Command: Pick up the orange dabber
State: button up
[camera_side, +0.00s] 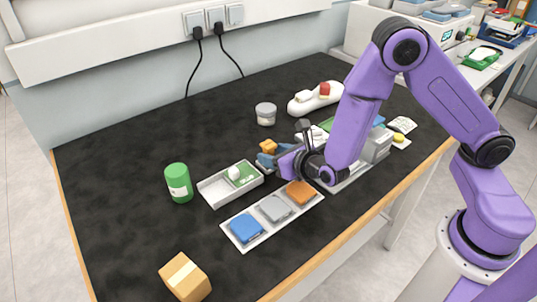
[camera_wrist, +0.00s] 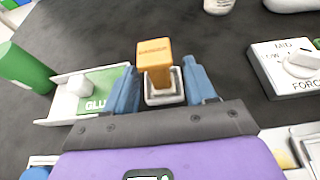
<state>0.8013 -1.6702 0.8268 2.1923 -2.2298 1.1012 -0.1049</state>
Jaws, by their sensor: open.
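The orange dabber (camera_wrist: 153,50) stands upright in a small grey holder (camera_wrist: 164,96) in the wrist view, its wide top up and a narrower stem below. It also shows in the side view (camera_side: 268,146), just beyond my gripper. My gripper (camera_wrist: 161,80) is open, with one blue finger on each side of the dabber's stem and holder.
A white tray with a green glue label (camera_side: 218,191) and a green bottle (camera_side: 178,183) lie left of my gripper. A pad rack (camera_side: 262,234) with blue, grey and orange pads is nearer the front. A force dial box (camera_wrist: 283,68) stands to the right in the wrist view.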

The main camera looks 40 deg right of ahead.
aim_at(264, 151)
jog(key=shift+x, duration=2.3)
jog(key=shift+a, duration=0.1)
jog(key=c, duration=0.9)
jog(key=shift+o, duration=0.2)
jog(key=shift+r, duration=0.1)
